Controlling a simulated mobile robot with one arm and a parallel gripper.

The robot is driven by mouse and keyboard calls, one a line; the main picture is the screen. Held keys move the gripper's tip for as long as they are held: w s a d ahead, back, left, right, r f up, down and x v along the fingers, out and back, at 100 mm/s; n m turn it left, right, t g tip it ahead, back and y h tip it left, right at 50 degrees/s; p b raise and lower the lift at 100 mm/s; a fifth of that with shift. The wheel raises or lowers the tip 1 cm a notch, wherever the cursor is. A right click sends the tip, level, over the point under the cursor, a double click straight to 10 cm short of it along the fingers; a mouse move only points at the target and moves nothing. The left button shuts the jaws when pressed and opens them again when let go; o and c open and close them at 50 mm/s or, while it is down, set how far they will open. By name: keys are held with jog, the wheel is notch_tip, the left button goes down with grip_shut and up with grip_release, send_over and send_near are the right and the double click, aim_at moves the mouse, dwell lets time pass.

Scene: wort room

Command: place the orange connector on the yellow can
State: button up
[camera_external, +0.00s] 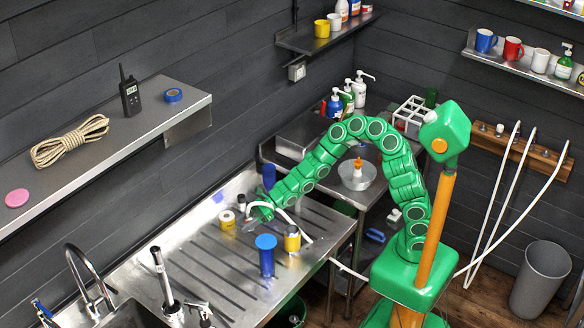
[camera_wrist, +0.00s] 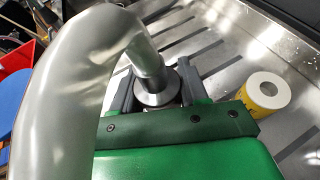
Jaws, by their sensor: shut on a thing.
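My gripper (camera_external: 251,220) is low over the ribbed steel drainboard, at its back. In the wrist view, its jaws (camera_wrist: 157,92) are shut on a metal flanged fitting (camera_wrist: 152,70) at the end of a thick pale hose (camera_wrist: 62,85). The hose (camera_external: 293,226) loops from the gripper toward the right. A yellow can (camera_external: 292,241) stands upright on the drainboard, right of the gripper and apart from it. An orange-topped piece (camera_external: 357,165) sits in a clear bowl behind; I cannot tell whether it is the orange connector. The underside of the held fitting is hidden.
A yellow-and-white roll (camera_external: 227,219) stands close left of the gripper and shows in the wrist view (camera_wrist: 264,91). A blue flanged cylinder (camera_external: 266,258) stands in front. A tap (camera_external: 90,275) and sink are at front left.

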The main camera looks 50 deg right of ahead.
jog(key=s+d+r+n+g, duration=0.1)
jog(key=s+d+r, duration=0.15)
jog(key=r, duration=0.55)
notch_tip(320, 180, up, 7)
jog(key=n+g+y, duration=0.1)
jog(key=n+g, duration=0.2)
send_over(290, 232)
jog(key=s+d+f+n+g, duration=0.25)
jog(key=s+d, duration=0.45)
jog(key=s, duration=0.5)
jog(key=shift+m, duration=0.25)
jog(key=w+a+f, duration=0.2)
jog(key=w, duration=0.1)
jog(key=w+a+f, duration=0.2)
jog(key=w+f, duration=0.1)
jog(key=w, duration=0.1)
jog(key=w+a+f, duration=0.2)
jog(key=w, duration=0.2)
jog(key=shift+a+f, duration=0.1)
jog(key=shift+f, duration=0.2)
jog(key=shift+w+a+f, duration=0.3)
jog(key=shift+w+f, duration=0.15)
jog(key=shift+f, duration=1.85)
jog(key=shift+f, duration=0.15)
